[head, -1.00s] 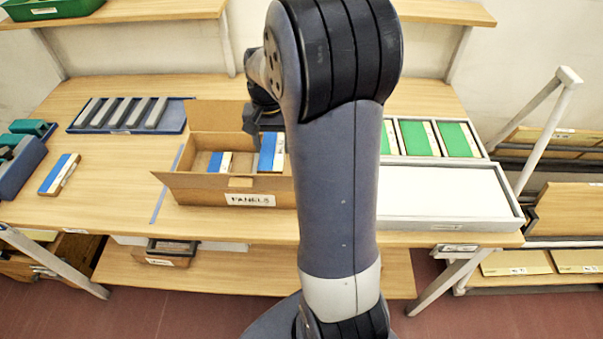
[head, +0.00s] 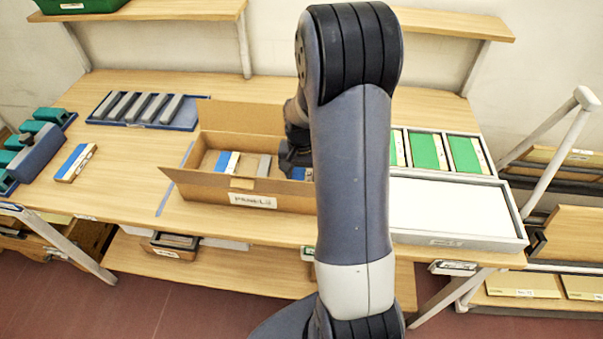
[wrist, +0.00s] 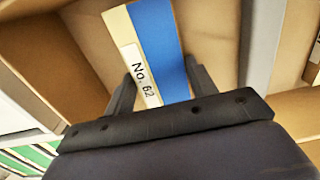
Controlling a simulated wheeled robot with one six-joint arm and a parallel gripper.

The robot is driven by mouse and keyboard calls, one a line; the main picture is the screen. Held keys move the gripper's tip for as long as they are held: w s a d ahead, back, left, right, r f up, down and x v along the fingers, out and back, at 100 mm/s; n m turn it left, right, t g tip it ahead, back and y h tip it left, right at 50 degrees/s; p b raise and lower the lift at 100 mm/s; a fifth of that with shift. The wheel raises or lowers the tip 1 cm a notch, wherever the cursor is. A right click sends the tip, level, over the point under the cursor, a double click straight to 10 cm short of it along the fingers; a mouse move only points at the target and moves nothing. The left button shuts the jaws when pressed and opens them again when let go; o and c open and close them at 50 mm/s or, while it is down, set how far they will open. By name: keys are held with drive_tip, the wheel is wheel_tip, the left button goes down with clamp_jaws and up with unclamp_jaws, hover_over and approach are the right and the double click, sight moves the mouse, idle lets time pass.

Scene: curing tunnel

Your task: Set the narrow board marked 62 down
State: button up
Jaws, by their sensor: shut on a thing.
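The narrow board marked No. 62 (wrist: 150,35) has a blue stripe and a cream side with its label; it shows large in the wrist view. My gripper (wrist: 165,88) is shut on it, one finger on each side. In the head view a small blue end of the board (head: 298,173) shows beside my gripper (head: 297,155), at the right end of the open cardboard carton (head: 255,200) labelled PANELS. My arm hides most of the board there. I cannot tell whether its lower edge touches the carton floor.
A white-topped tray (head: 450,207) and green boards (head: 466,154) stand to the right. A similar blue-striped board (head: 76,162) lies on the bench at left.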

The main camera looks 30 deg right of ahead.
sight(302, 178)
drive_tip(key=shift+f, duration=0.25)
drive_tip(key=o, duration=1.1)
wheel_tip(302, 178, up, 12)
drive_tip(key=shift+r, duration=0.2)
